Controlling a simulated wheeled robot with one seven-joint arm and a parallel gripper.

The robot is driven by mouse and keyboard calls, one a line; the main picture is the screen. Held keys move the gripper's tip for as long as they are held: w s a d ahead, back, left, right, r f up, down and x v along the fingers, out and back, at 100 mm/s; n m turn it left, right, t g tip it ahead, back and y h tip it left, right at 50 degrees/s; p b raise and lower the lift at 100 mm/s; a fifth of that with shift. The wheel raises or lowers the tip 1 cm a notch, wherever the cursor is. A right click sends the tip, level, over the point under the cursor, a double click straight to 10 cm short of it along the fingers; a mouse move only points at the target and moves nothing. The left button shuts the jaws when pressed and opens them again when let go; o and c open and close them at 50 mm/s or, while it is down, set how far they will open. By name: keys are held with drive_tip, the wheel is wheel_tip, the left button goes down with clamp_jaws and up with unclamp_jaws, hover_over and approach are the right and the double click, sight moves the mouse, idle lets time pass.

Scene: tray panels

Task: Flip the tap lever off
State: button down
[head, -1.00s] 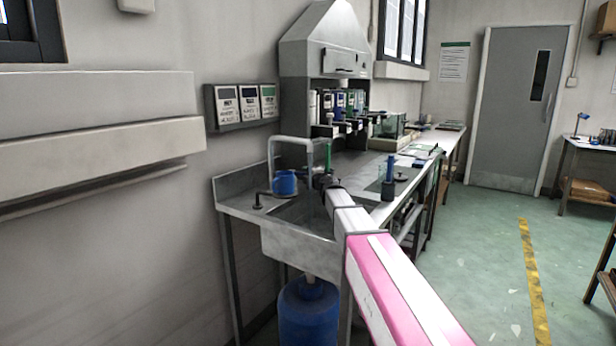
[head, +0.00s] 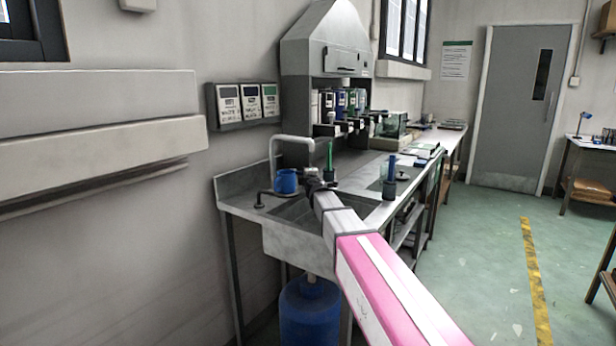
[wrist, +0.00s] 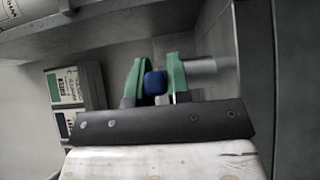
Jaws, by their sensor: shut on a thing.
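My gripper (head: 312,175) is over the sink (head: 288,212), just right of a blue mug (head: 286,181) and near the grey tap pipe (head: 290,138). In the wrist view, my green-padded fingers (wrist: 157,82) are closed on a small rounded blue end, which I take to be the tap lever (wrist: 156,84). A pale grey cylinder (wrist: 212,65), perhaps part of the tap, runs off to the right behind the right finger. In the head view, my gripper and arm hide the lever, so its angle does not show.
A green upright item (head: 329,155) stands just behind my gripper. A blue upright item (head: 391,170) stands on the counter to the right. A fume hood (head: 325,55) and wall panels (head: 242,103) are behind. A blue drum (head: 309,312) is below; the floor to the right is clear.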

drive_tip(key=c, duration=1.1)
unclamp_jaws()
drive_tip(key=s, duration=0.3)
drive_tip(key=s+d, duration=0.1)
drive_tip(key=s, duration=0.3)
drive_tip(key=s+d, duration=0.1)
drive_tip(key=s, duration=0.2)
drive_tip(key=shift+s, duration=0.35)
